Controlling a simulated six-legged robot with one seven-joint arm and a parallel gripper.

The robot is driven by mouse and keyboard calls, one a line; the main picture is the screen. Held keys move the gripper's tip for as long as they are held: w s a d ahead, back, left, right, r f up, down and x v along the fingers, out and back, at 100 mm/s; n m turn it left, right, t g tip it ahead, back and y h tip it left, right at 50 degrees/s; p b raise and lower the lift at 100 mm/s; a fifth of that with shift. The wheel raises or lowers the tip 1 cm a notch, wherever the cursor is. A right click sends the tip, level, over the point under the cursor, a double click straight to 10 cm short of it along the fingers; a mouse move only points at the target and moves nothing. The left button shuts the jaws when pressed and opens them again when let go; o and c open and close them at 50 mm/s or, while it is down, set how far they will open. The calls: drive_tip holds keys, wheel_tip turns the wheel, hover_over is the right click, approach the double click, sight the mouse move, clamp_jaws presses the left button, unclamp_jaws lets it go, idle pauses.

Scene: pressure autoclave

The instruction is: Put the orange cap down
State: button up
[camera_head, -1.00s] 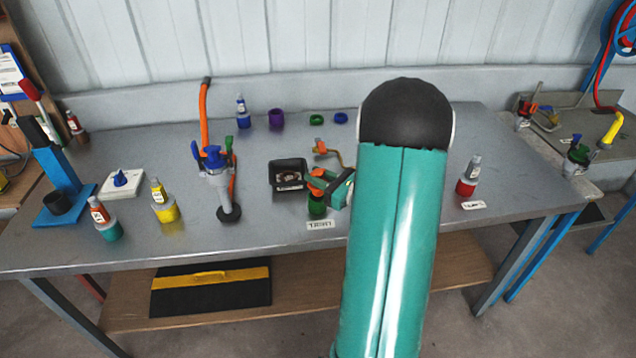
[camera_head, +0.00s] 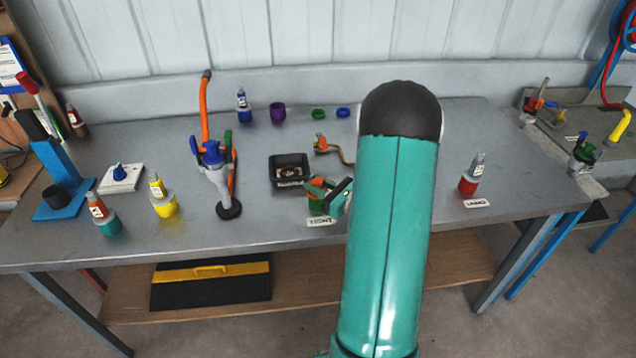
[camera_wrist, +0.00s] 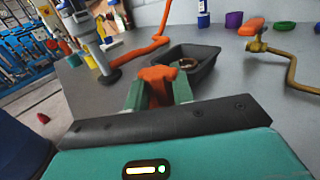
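The orange cap (camera_wrist: 157,84) is between the two green fingers of my gripper (camera_wrist: 158,94) in the wrist view, with a finger against each side. My gripper is shut on it. In the head view my gripper (camera_head: 328,191) is low over the front middle of the table, with the orange cap (camera_head: 315,184) at its tip. A green pot (camera_head: 315,206) shows just below the cap, partly hidden by the gripper. I cannot tell whether the cap touches it. A white label (camera_head: 321,222) lies in front of the pot.
A black tray (camera_head: 289,170) stands just behind and left of my gripper. A bent brass pipe (camera_head: 340,152) lies behind it. A blue-and-grey valve stand (camera_head: 215,170) is to the left, and a red pot (camera_head: 468,186) to the right. The table is bare between these.

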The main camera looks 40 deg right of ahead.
drive_tip(key=o, duration=0.3)
drive_tip(key=shift+o, duration=0.2)
drive_tip(key=shift+r, duration=0.15)
